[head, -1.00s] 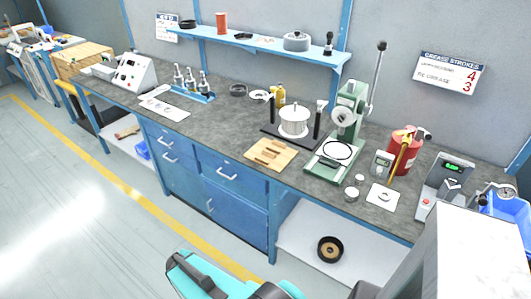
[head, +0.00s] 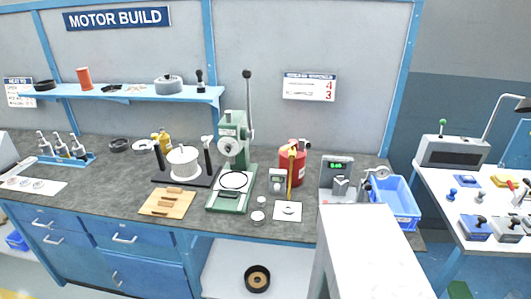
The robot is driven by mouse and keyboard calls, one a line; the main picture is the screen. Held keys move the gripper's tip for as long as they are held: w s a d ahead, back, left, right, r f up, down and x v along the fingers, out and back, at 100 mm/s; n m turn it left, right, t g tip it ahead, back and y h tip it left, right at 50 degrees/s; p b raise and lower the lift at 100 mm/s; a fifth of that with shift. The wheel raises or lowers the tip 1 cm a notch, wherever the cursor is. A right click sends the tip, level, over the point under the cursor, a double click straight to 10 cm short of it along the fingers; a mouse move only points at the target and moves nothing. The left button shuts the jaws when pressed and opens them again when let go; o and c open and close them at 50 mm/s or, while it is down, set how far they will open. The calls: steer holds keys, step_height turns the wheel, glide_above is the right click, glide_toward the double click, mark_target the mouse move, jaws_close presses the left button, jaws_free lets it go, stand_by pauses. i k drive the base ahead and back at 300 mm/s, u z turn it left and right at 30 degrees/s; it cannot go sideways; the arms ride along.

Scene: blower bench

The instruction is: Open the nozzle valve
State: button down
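A red canister (head: 298,160) stands upright on the grey bench (head: 330,222), right of the green press. A yellow bar-shaped part (head: 291,172) runs down its front, and a small pale fitting (head: 305,145) shows at its top. I cannot tell which of these parts, if any, is the nozzle valve, or whether a valve is open or shut. My gripper is outside the head view.
A green lever press (head: 234,140) stands left of the canister; a small meter (head: 277,180) and a white card (head: 288,211) are close in front. A device with a green display (head: 337,178) and a blue bin (head: 400,206) stand right. Another bench (head: 433,182) is at far right.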

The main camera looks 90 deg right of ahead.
mark_target(284, 148)
steer(key=z, duration=0.75)
steer(key=k, duration=0.45)
steer(key=u, duration=0.25)
